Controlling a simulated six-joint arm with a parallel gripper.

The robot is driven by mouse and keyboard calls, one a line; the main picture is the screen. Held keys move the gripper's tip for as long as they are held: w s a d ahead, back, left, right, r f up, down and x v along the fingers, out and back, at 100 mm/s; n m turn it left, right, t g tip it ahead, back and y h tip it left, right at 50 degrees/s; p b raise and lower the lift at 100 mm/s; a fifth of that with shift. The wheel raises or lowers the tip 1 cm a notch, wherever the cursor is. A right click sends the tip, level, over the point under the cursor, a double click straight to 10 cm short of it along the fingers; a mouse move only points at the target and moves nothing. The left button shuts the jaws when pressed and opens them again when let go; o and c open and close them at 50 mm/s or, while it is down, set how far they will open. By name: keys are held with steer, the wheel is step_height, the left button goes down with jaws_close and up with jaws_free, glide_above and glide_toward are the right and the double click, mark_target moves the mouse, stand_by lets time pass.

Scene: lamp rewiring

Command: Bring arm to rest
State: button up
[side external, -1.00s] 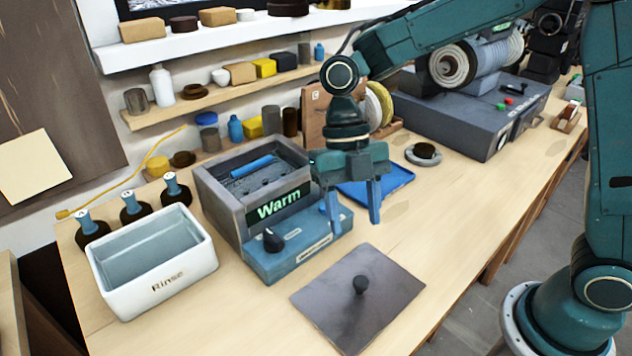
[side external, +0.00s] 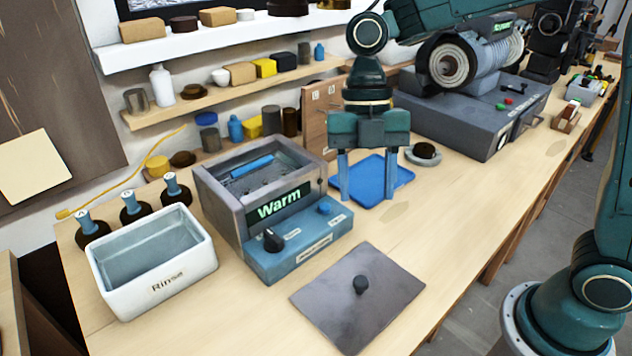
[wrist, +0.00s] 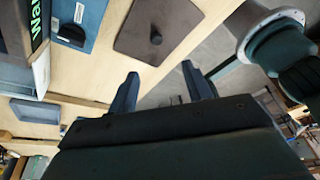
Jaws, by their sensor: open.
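My gripper (side external: 372,185) is open and empty, with its two blue fingers pointing down in the side external view. The fingers are in front of the blue tray (side external: 392,171), to the right of the grey box labelled "Warm" (side external: 278,206). I cannot tell their exact height above the bench. In the wrist view my gripper (wrist: 158,92) shows its two fingers apart, with nothing between them.
A grey plate with a knob (side external: 335,307) lies at the front of the bench (side external: 440,215). A white "Rinse" tub (side external: 150,285) stands at left. A grey machine (side external: 460,125) stands behind at right. The front right bench is clear.

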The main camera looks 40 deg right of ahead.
steer(key=s+d+r+m+t+h, duration=0.1)
steer(key=s+d+m+t, duration=0.3)
steer(key=m, duration=0.9)
steer(key=s+d+r+m+t+h, duration=0.1)
steer(key=s+d+r+m+t, duration=0.3)
steer(key=s+d+m, duration=0.5)
steer(key=shift+s+d+m+t, duration=0.15)
steer(key=shift+s+m+t, duration=0.2)
steer(key=shift+m, duration=2.45)
